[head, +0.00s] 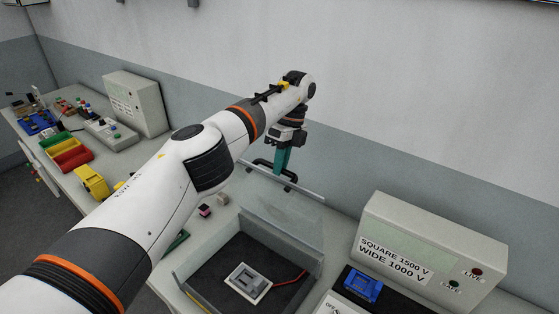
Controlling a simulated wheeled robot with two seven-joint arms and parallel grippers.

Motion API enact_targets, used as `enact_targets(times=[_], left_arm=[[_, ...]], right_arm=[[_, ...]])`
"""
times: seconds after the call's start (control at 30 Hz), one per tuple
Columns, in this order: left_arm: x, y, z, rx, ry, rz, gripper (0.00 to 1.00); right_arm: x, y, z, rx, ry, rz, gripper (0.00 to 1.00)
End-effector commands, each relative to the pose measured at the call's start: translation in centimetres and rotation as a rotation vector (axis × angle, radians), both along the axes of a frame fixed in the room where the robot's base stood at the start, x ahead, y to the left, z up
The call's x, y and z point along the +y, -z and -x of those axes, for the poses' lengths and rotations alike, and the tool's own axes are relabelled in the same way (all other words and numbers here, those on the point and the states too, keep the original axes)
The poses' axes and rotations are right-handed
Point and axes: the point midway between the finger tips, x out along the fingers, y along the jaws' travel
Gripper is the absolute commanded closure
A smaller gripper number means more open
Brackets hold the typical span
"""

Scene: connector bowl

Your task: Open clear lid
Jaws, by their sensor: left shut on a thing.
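The clear lid (285,213) stands raised and tilted at the back of a grey open-topped box (247,222). A black handle (291,179) is at the lid's upper edge. My left gripper (281,168) points down at this edge, its teal fingers shut on the handle. Exactly how the fingers grip the handle is too small to tell. Inside the box, a pale square connector part (248,283) lies on the dark floor, with a red wire (290,279) to its right. My right gripper is not in view.
A grey panel (432,247) labelled "SQUARE 1500 V, WIDE 1000 V" stands right of the box, with a blue connector (362,284) before it. Red, yellow and green bins (72,155) and a grey cabinet (137,103) are at the left. A wall runs behind the bench.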

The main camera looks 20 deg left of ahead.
Motion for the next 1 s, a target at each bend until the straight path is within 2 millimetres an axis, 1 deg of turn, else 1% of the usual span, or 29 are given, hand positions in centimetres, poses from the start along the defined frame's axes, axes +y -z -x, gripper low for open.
enact_targets(times=[0.03,0.2,0.23,0.3,0.37,0.63,0.77,0.87,0.97,1.0], left_arm=[[-0.1,1.0,0.2,0.010,-0.001,0.003,1.00],[-0.1,1.0,0.2,0.011,0.000,0.004,1.00],[-0.1,0.9,0.2,0.011,0.000,0.004,0.84],[-0.1,0.9,0.2,0.010,0.000,0.004,0.73],[-0.1,0.8,0.2,0.009,0.000,0.004,0.64],[-0.1,0.5,0.2,0.007,0.000,0.003,0.64],[-0.1,-0.3,0.1,0.005,0.000,0.003,0.64],[-0.1,-1.7,0.0,0.003,0.001,0.004,0.64],[-0.2,-4.0,-0.1,0.004,-0.002,0.001,0.64],[-0.2,-5.3,0.0,0.006,-0.001,0.001,0.64]], right_arm=[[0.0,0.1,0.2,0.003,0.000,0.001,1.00],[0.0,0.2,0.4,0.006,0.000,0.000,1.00],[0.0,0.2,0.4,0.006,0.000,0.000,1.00],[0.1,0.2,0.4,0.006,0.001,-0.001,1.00],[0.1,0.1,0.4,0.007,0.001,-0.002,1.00],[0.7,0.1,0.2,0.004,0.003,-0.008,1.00],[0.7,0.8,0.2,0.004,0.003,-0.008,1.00],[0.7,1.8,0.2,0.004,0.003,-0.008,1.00],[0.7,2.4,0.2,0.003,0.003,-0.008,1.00],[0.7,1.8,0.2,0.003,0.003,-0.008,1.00]])
